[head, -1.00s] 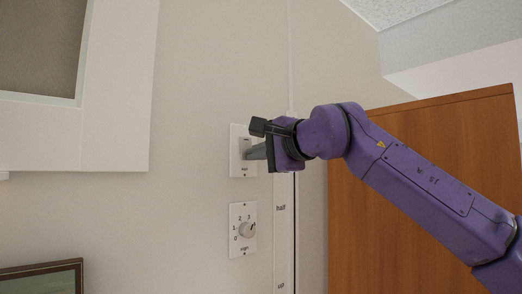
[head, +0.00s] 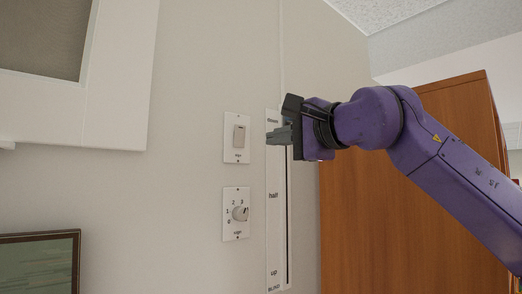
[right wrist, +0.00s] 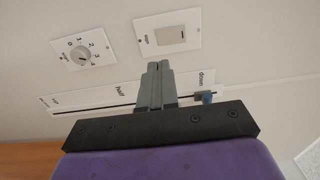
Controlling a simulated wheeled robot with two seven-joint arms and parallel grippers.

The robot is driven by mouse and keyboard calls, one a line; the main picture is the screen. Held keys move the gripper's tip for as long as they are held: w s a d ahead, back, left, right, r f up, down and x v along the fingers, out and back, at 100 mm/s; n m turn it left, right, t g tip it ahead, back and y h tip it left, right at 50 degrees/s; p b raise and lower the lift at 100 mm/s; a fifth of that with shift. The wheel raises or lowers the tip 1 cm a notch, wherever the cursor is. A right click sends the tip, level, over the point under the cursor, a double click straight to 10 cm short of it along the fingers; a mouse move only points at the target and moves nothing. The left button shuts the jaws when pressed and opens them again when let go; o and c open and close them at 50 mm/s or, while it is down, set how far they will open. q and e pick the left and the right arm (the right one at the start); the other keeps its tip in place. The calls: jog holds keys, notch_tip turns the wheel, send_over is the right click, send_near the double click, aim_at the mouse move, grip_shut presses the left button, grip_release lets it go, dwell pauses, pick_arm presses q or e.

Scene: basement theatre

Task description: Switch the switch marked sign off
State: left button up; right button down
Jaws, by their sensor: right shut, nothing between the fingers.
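The rocker switch (head: 239,136) sits on a white wall plate with a small label that is hard to read, seemingly "sign". It also shows in the right wrist view (right wrist: 170,36), just beyond my fingertips. My right gripper (head: 271,137) is shut and empty. Its fingertips are to the right of the switch plate, apart from it, over the slider panel. In the right wrist view my closed fingers (right wrist: 158,66) point toward the switch plate's lower edge. My left gripper is not in view.
Below the switch is a numbered dial (head: 239,213), labelled "sign". To the right is a tall blind slider panel (head: 273,225) marked down, half and up. A white-framed panel (head: 125,90) juts at upper left, a picture frame (head: 78,260) at lower left, a wooden cabinet (head: 355,210) at right.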

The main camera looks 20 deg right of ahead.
pick_arm(q)
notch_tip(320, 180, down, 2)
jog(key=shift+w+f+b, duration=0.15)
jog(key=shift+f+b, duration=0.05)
jog(key=shift+b, duration=0.5)
pick_arm(e)
jog(key=v, duration=0.2)
jog(key=f+v, duration=0.1)
jog(key=v, duration=0.1)
jog(key=shift+s+d, duration=0.1)
jog(key=shift+s, duration=0.15)
jog(key=shift+w, duration=0.2)
